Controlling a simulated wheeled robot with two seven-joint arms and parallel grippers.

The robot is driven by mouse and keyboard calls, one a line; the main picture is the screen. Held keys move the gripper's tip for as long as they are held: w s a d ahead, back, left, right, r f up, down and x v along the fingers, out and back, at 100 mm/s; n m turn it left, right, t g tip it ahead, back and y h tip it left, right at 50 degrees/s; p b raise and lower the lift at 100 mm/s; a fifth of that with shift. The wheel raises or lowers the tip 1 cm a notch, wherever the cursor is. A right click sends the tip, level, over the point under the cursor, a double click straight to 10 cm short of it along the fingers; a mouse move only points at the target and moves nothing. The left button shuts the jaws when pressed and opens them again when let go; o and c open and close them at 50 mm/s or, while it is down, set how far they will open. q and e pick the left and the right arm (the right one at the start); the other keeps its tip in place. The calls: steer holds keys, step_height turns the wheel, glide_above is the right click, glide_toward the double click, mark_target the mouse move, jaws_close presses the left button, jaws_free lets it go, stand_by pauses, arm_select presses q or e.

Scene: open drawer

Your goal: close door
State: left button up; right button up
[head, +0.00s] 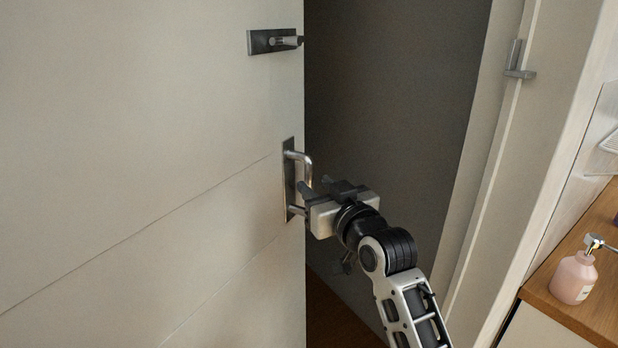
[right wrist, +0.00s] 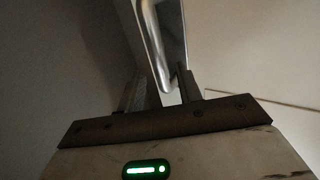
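The door (head: 150,170) is a pale panel filling the left of the head view. It stands open, with a dark gap on its right. Its silver D-shaped handle (head: 308,168) sits on a dark plate near the door's edge. My right gripper (head: 310,190) is at the lower part of this handle. In the right wrist view, the handle (right wrist: 154,45) passes between the two closely set fingers of the right gripper (right wrist: 165,90), which look shut on it; the contact is partly hidden. My left gripper is not in view.
A latch (head: 272,41) is on the door above the handle, and a metal catch (head: 518,62) is on the pale door frame (head: 560,110). A wooden counter (head: 570,310) with a pink soap bottle (head: 573,278) stands at the lower right.

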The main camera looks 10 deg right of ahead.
mark_target(311, 181)
steer(key=shift+x, duration=2)
jaws_close()
